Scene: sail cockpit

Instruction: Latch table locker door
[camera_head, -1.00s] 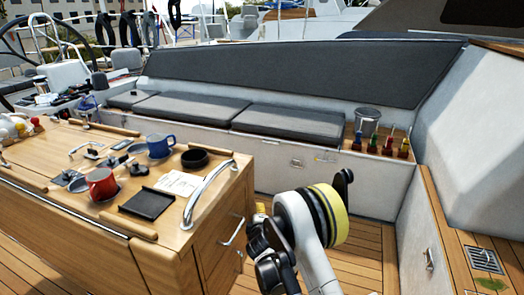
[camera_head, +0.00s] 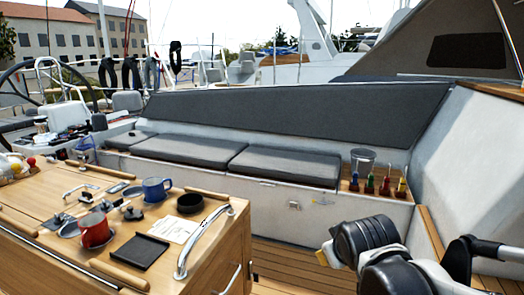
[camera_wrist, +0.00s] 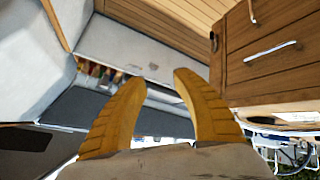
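The wooden cockpit table (camera_head: 128,258) stands at the lower left in the head view. Its end face (camera_head: 243,250) carries a metal handle (camera_head: 232,279), partly cut off by the frame. In the wrist view the wooden locker front (camera_wrist: 282,75) is at the upper right, with a silver bar handle (camera_wrist: 270,52) and a second small metal fitting (camera_wrist: 251,12). A small dark fitting (camera_wrist: 213,42) sits at its left edge. I cannot tell whether the door is latched. My gripper (camera_wrist: 158,80) has two yellow fingers spread apart with nothing between them, apart from the locker.
Mugs, including a red one (camera_head: 95,229) and a blue one (camera_head: 157,190), stand on the table with a black tray (camera_head: 139,251). A grey-cushioned bench (camera_head: 282,165) runs behind. Some wooden deck (camera_head: 300,262) is clear between table and bench.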

